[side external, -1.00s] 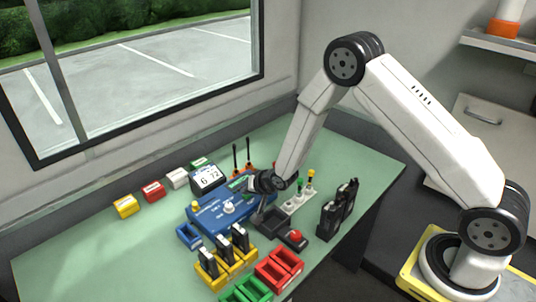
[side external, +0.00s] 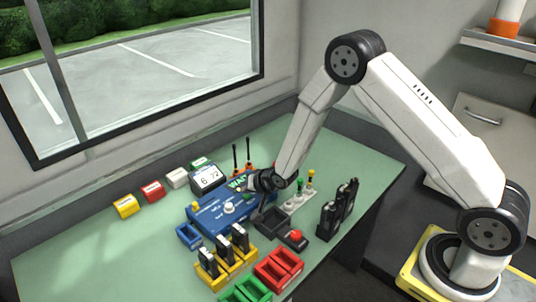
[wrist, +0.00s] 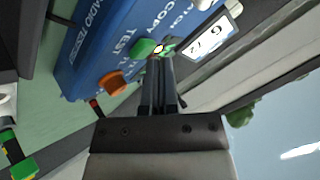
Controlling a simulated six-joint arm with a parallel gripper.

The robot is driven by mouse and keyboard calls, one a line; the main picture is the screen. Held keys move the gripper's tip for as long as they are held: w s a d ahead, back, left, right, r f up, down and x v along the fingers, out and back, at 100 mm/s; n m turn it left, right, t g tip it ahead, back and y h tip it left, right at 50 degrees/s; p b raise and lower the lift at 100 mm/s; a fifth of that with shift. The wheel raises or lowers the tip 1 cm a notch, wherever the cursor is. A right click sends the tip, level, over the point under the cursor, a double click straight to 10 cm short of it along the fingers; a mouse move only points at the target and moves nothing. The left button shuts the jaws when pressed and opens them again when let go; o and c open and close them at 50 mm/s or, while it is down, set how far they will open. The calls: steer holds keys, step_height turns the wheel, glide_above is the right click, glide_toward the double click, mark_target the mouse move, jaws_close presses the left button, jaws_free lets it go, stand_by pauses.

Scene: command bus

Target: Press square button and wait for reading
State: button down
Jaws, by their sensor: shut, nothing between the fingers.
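A blue tester box (side external: 210,217) stands on the green table, with a white knob (side external: 229,208) on top. A small display (side external: 207,178) at its back shows figures that look like 6 and 72; the display is also in the wrist view (wrist: 212,38). Green lettering that looks like WAIT (side external: 238,184) is lit on the box. My gripper (side external: 254,184) is shut and empty, low over the box's right part. In the wrist view its fingertips (wrist: 160,62) are beside a green part (wrist: 143,48). I cannot tell whether they touch it. No square button shows clearly.
An orange knob (wrist: 111,84) is close to the fingers. Black handsets (side external: 338,212) stand at right. Yellow (side external: 224,268), red (side external: 280,268) and green (side external: 245,291) holders are in front. Small coloured blocks (side external: 152,191) lie at left. The table's left side is clear.

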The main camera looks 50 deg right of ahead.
mark_target(248, 196)
steer(key=shift+r, duration=0.4)
steer(key=shift+r, duration=0.1)
steer(key=shift+r, duration=2.4)
steer(key=s+d+r+n+g, duration=0.1)
steer(key=s+r+n+g, duration=0.2)
steer(key=s, duration=0.9)
steer(key=s+d+r+n+g+h, duration=0.1)
steer(key=s+r+n+g, duration=0.2)
steer(key=s, duration=0.9)
step_height(248, 196, up, 3)
steer(key=shift+s+d+f+n+g, duration=0.15)
steer(key=shift+s+n+g, duration=0.2)
steer(key=shift+n, duration=0.55)
